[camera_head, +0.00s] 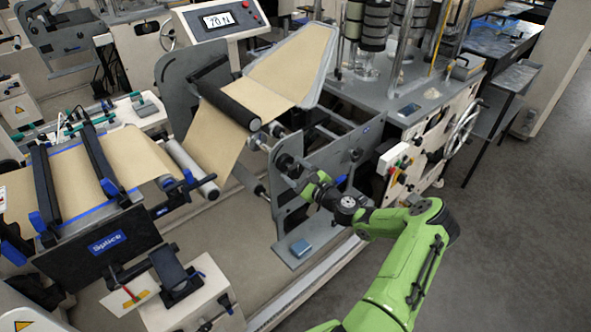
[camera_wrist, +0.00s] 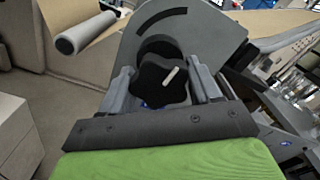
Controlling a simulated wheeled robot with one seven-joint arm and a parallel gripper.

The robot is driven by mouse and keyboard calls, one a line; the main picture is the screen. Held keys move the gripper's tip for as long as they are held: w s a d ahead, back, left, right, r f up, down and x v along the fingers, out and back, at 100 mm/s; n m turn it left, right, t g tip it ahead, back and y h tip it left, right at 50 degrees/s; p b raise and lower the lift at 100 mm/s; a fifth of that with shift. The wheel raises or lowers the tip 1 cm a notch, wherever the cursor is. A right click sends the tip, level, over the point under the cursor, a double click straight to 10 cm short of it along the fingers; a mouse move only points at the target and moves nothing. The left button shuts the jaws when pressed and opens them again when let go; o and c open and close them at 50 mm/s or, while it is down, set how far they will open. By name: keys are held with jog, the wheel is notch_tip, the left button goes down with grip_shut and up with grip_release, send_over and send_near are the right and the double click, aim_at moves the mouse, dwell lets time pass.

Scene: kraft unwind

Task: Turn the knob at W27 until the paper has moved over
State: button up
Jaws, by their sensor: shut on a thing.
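A black lobed knob (camera_wrist: 165,84) with a light pointer mark sits on a grey side plate (camera_wrist: 203,28) in the wrist view. My gripper (camera_wrist: 163,92) is shut on the knob, with one grey finger on either side of it. In the head view my green arm reaches from the lower right, and my gripper (camera_head: 297,172) is at the side plate (camera_head: 291,205); the knob is partly hidden there. The brown paper (camera_head: 212,137) runs over a black roller (camera_head: 228,104) and down to a pale roller (camera_head: 190,166). No W27 label is readable.
A panel with red and green buttons (camera_head: 398,166) and a handwheel (camera_head: 463,130) stand to the right. A display (camera_head: 218,20) reads 20 N. Open floor lies at right.

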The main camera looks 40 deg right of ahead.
jog(key=m+p, duration=0.2)
jog(key=m, duration=0.2)
jog(key=m+p, duration=0.2)
jog(key=m, duration=0.2)
jog(key=shift+r, duration=0.1)
jog(key=m+p, duration=0.2)
jog(key=m, duration=0.2)
jog(key=shift+m, duration=0.3)
jog(key=m, duration=0.3)
jog(key=shift+p, duration=0.4)
jog(key=o, duration=1)
jog(key=shift+o, duration=0.2)
jog(key=s+p, duration=0.2)
jog(key=s, duration=0.5)
jog(key=shift+d, duration=0.1)
